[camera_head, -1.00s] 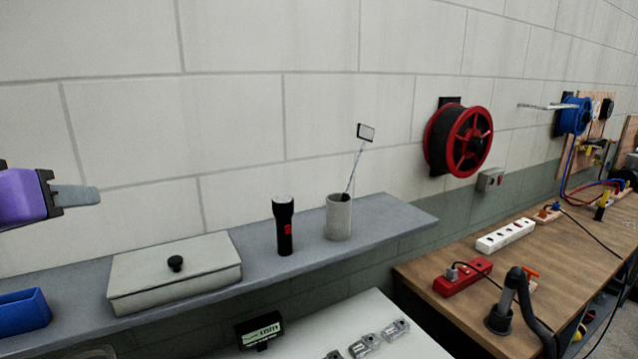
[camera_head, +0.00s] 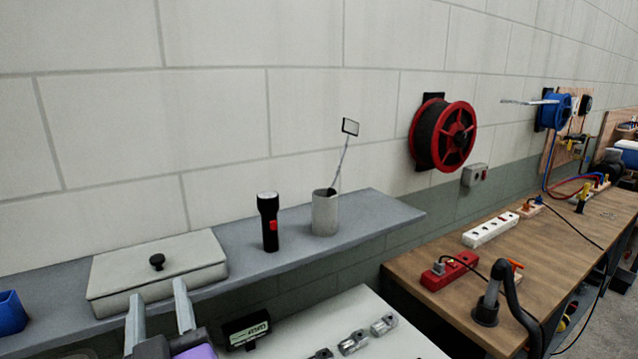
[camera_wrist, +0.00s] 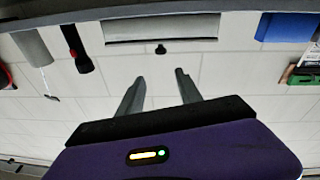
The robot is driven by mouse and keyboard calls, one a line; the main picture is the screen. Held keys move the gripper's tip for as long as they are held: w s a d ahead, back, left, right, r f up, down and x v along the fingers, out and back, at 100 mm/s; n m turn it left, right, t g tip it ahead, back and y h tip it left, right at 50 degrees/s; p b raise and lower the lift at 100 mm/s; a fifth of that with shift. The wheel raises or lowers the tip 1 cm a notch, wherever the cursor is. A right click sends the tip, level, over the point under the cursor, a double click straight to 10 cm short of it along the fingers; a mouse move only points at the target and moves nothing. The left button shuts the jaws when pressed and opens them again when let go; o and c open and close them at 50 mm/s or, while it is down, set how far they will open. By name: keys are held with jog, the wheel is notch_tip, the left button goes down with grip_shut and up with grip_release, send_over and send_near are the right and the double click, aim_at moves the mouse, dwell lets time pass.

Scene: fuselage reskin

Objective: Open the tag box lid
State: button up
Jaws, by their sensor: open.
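The tag box (camera_head: 160,278) is a flat, light grey box with a shut lid and a round black knob (camera_head: 157,262) on top. It sits on the grey wall shelf at the left of the head view. My gripper (camera_head: 157,290) is open and empty, its two grey fingers pointing up in front of the box's near side, below the knob in the picture. In the wrist view the box (camera_wrist: 160,28) shows at the top, with the knob (camera_wrist: 161,48) centred beyond the spread fingertips (camera_wrist: 160,75). The fingers look apart from the knob.
A black torch (camera_head: 269,222) and a grey cup (camera_head: 325,214) holding an inspection mirror stand on the shelf right of the box. A blue bin (camera_head: 11,312) is at its left. A small display (camera_head: 246,329) and metal parts lie on a lower white surface.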

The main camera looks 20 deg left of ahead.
jog(key=s+d+f+m+t+h+b, duration=0.15)
jog(key=d+f, duration=0.35)
jog(key=d, duration=0.5)
jog(key=s+d+f+m+t+h+p, duration=0.1)
jog(key=s+d+f, duration=0.1)
jog(key=d+f, duration=0.6)
jog(key=s+d+f+m+t+h+b, duration=0.1)
jog(key=s+d+f+m, duration=0.15)
jog(key=d, duration=0.95)
jog(key=s+d+f+m+g+h+b, duration=0.1)
jog(key=s+d+f+m+h, duration=0.2)
jog(key=s+d, duration=0.7)
jog(key=s+d+f+m+g+h+b, duration=0.1)
jog(key=s+d+f+m+h, duration=0.2)
jog(key=s+d+f+h, duration=0.4)
jog(key=s+d, duration=0.3)
jog(key=d, duration=0.2)
jog(key=shift+w+f+h, duration=0.15)
jog(key=shift+h, duration=0.1)
